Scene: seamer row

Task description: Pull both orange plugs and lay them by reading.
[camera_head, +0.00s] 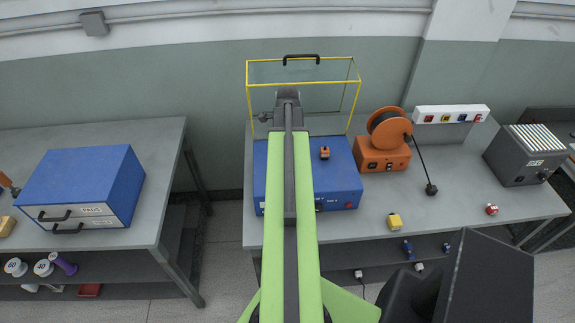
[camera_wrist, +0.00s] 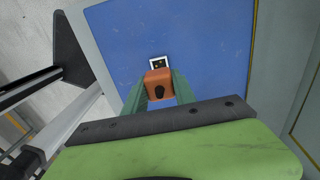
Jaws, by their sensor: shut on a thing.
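An orange plug (camera_head: 324,153) sits on top of the blue box (camera_head: 340,185), right of my arm in the head view. In the wrist view my gripper (camera_wrist: 160,88) is shut on an orange plug (camera_wrist: 160,78), its green fingers on either side. A white-framed socket (camera_wrist: 160,62) with dark holes shows just beyond the held plug on the blue surface. I cannot tell whether the plug is fully clear of the socket. In the head view my arm hides the fingertips and the held plug.
A yellow-framed clear guard (camera_head: 303,83) stands behind the blue box. Right of it are an orange cable reel (camera_head: 383,158), a white socket strip (camera_head: 450,114) and a grey unit (camera_head: 527,155). A yellow plug (camera_head: 394,221) and red plug (camera_head: 491,209) lie on the otherwise clear bench front (camera_head: 450,215).

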